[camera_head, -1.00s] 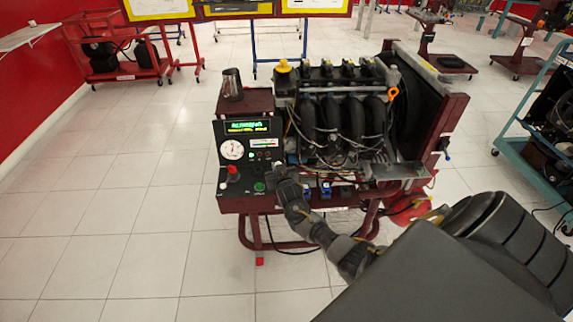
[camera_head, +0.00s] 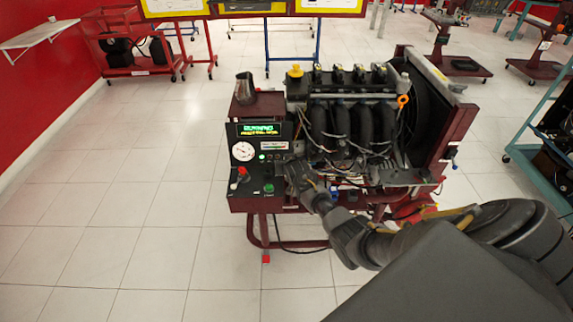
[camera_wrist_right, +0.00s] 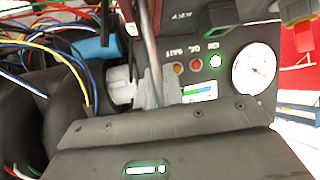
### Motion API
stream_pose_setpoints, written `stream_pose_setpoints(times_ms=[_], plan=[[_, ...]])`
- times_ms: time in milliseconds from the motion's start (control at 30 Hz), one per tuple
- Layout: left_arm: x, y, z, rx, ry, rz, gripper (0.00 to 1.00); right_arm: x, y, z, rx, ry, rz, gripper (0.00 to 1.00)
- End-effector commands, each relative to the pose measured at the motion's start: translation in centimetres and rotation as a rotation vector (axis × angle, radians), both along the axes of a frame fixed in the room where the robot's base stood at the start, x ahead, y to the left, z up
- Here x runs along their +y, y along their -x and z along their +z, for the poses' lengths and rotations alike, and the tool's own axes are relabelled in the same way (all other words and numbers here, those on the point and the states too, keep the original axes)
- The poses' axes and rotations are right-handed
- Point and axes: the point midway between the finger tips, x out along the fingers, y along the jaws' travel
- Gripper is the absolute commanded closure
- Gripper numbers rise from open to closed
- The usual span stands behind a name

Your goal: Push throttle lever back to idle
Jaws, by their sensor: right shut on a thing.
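The engine trainer's control panel (camera_head: 259,157) has a lit green display, a round white gauge and a red knob. My right gripper (camera_head: 291,168) is at the panel's right edge, in front of the engine. The right wrist view shows its two grey fingers (camera_wrist_right: 143,90) close together at a thin metal rod, which looks like the throttle lever (camera_wrist_right: 150,40). The gripper is shut on this lever. The lever's lower part is hidden by the fingers, and in the head view the gripper covers it. My left gripper is not in view.
The engine (camera_head: 348,115) with loose wiring sits right beside the gripper; coloured wires (camera_wrist_right: 60,50) hang close by in the wrist view. The round gauge (camera_wrist_right: 255,68) and indicator lamps are near the fingers. The floor left of the stand is clear.

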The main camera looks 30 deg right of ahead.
Motion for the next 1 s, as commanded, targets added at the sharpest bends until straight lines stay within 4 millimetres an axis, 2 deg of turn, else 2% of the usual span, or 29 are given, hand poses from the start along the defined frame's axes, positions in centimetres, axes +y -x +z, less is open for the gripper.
stream_pose_setpoints(times_ms=[33, 300, 333, 467, 500, 833, 1000], plan=[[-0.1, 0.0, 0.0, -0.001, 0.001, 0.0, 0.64, -0.1, -0.3, 0.5, -0.01, 0.004, 0.0, 1.0], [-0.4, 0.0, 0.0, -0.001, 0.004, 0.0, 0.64, -0.1, -0.2, 0.4, -0.01, 0.004, 0.0, 1.0], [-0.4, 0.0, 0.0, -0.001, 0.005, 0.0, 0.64, -0.1, -0.2, 0.4, -0.01, 0.004, 0.0, 0.87], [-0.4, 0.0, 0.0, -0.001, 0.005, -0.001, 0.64, -0.1, -0.2, 0.3, -0.007, 0.003, 0.0, 0.7], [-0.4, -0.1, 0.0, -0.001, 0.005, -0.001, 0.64, -0.1, -0.1, 0.3, -0.007, 0.003, 0.0, 0.69], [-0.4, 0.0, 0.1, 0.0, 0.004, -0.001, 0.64, 0.1, 0.2, 0.3, -0.002, 0.002, 0.001, 0.69], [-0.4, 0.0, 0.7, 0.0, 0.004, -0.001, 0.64, 0.6, 1.6, 1.4, -0.003, 0.001, 0.001, 0.69]])
